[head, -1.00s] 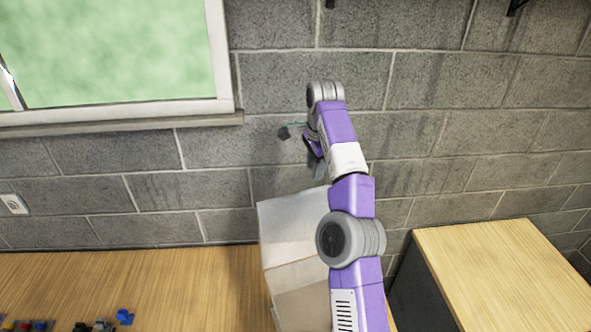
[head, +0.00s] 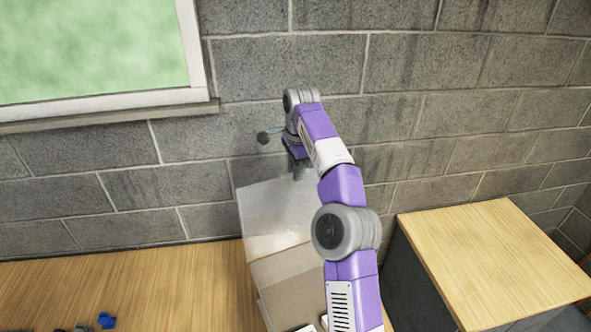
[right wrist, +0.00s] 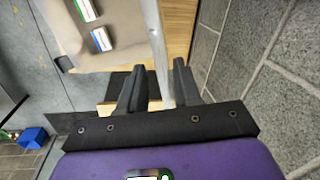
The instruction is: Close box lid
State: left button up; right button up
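The box (head: 285,275) stands on the wooden table with its pale lid (head: 272,215) raised upright at the back. My right arm reaches over the box, and my right gripper (head: 298,172) is at the lid's top edge. In the right wrist view, my right gripper (right wrist: 160,85) is open, its two dark fingers apart. The lid (right wrist: 157,40) shows nearly edge-on between them; I cannot tell whether either finger touches it. The box's inside (right wrist: 120,50) lies to the left there. My arm hides the right part of the box in the head view. My left gripper is not in view.
Small items (right wrist: 101,39) lie inside the box. A grey block wall (head: 430,130) with a window stands close behind. Another wood-topped unit (head: 480,250) is on the right. The table (head: 130,285) left of the box is mostly clear, with a small blue piece (head: 106,320).

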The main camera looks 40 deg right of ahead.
grip_shut()
dwell(1.4)
